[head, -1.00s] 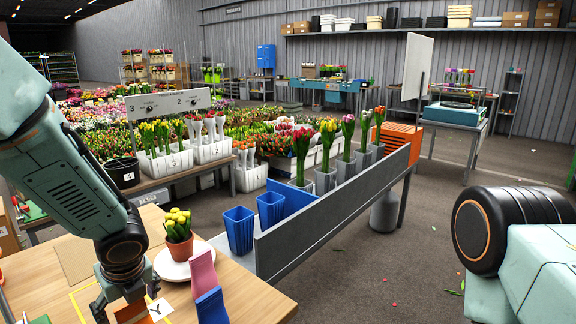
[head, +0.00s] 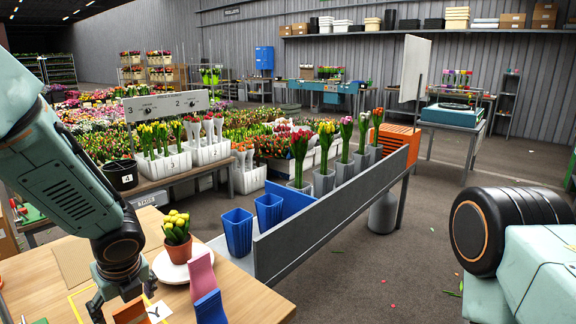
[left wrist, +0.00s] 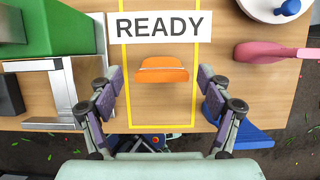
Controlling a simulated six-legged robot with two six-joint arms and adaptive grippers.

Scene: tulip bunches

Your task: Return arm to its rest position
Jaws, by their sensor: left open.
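My left gripper (left wrist: 157,95) is open and empty in the left wrist view. It points down over the wooden table (left wrist: 225,60), its two fingers apart on either side of the yellow-outlined area marked READY (left wrist: 160,27). An orange piece (left wrist: 162,70) stands inside that outline, between the fingers in the picture but not touched by them. In the head view the left gripper (head: 122,290) is at the table's near left, with the orange piece (head: 130,312) just below it. My right arm shows at the right edge of the head view; its gripper is out of view.
A potted yellow tulip (head: 176,228) stands on a white plate (head: 170,268). Pink (head: 202,272) and blue (head: 210,306) pieces stand beside it. Blue vases (head: 238,232) and a grey panel (head: 330,220) are to the right. A green box (left wrist: 50,28) is left in the wrist view.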

